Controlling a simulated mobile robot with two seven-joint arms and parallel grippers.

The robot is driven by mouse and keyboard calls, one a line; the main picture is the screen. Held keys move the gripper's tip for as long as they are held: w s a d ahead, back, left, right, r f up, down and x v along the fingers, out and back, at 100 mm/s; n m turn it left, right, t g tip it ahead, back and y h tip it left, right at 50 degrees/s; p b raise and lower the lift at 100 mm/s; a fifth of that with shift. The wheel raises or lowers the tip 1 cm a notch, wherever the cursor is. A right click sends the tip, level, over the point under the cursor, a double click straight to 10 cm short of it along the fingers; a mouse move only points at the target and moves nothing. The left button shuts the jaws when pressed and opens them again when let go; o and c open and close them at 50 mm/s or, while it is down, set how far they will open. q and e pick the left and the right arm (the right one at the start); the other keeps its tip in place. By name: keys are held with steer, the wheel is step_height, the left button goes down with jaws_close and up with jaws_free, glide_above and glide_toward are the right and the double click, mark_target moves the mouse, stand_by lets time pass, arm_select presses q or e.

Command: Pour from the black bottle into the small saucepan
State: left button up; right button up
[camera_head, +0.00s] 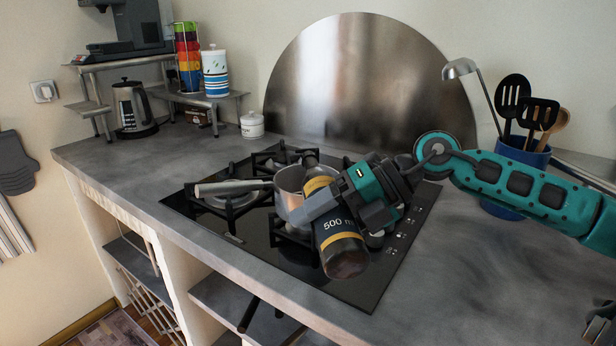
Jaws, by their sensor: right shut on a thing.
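The black bottle (338,236), with a dark label reading "500 m" and yellow bands, is held by my right gripper (325,208). The bottle is tilted, its base toward the near side and its neck toward the back, above the hob. The small saucepan (288,183), steel with a long handle pointing left, sits on the hob behind and left of the bottle. The bottle and gripper hide part of the pan. I cannot tell whether the bottle's mouth is over the pan or whether anything flows. My left gripper is not in view.
The black gas hob (262,258) is set in the grey counter (145,178). A blue utensil pot (520,158) stands behind my right arm. A kettle (133,108), a white jar (252,125) and a small shelf stand at the back left. The counter left of the hob is clear.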

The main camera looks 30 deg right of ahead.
arm_select(q)
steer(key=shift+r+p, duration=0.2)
steer(key=shift+p, duration=0.1)
stand_by(0.7)
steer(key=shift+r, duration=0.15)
stand_by(0.8)
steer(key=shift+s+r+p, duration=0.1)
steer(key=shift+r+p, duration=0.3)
steer(key=shift+p, duration=0.3)
stand_by(1.6)
